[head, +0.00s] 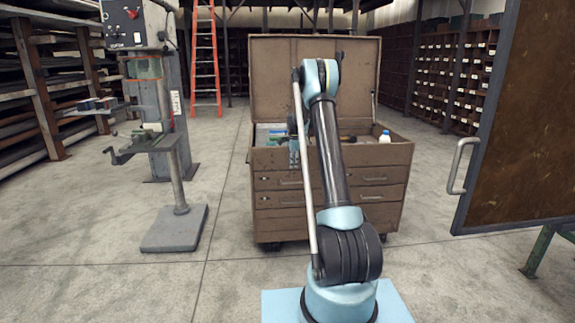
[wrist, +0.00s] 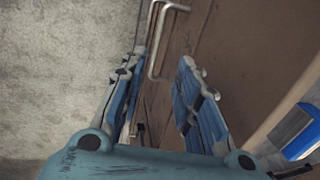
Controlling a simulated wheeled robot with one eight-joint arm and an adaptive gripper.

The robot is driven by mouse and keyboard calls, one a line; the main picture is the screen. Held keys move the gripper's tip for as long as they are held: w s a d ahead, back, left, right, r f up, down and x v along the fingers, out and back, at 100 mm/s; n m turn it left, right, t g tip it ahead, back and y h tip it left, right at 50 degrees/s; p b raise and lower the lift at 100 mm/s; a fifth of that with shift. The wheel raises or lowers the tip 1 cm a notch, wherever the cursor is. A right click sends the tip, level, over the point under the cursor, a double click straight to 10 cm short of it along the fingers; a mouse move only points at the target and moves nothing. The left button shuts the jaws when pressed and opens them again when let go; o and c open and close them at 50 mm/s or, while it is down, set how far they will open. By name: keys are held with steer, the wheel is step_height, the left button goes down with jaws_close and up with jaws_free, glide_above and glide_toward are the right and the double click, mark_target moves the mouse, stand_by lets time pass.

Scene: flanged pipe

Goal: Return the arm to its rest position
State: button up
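My arm (head: 330,150) stands raised in front of the brown tool chest, its upper link upright and its elbow at the top. My gripper (wrist: 162,60) shows in the wrist view with two blue fingers spread apart and nothing seen between them. It points down along the brown front of the chest, with a metal handle (wrist: 157,45) beyond the fingertips. In the head view only a small blue-grey part of the gripper (head: 293,152) shows left of the arm, at the chest's left side. No flanged pipe can be made out.
The tool chest (head: 285,220) has its lid up, with a white bottle (head: 385,137) in its top. A drill press (head: 165,150) stands left. A brown panel door (head: 525,120) with a handle is at right. The concrete floor (head: 90,270) is clear at front left.

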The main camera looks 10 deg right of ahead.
steer(key=s+r+n, duration=0.3)
steer(key=s+r, duration=0.4)
steer(key=s, duration=0.5)
steer(key=s+r+n, duration=0.3)
steer(key=s+r, duration=0.3)
steer(key=s, duration=0.5)
steer(key=s+r+n, duration=0.3)
steer(key=s+r, duration=0.4)
steer(key=s, duration=0.5)
steer(key=s+f+n, duration=0.3)
steer(key=s+f, duration=0.1)
steer(key=s, duration=0.7)
steer(key=s+f+n, duration=0.3)
steer(key=s+f, duration=0.2)
steer(key=s, duration=0.7)
steer(key=s+f+n, duration=0.3)
steer(key=s+f, duration=0.1)
steer(key=s, duration=0.7)
steer(key=shift+s+d+f, duration=0.2)
steer(key=shift+s+d, duration=0.05)
steer(key=shift+d, duration=0.15)
steer(key=shift+s, duration=0.1)
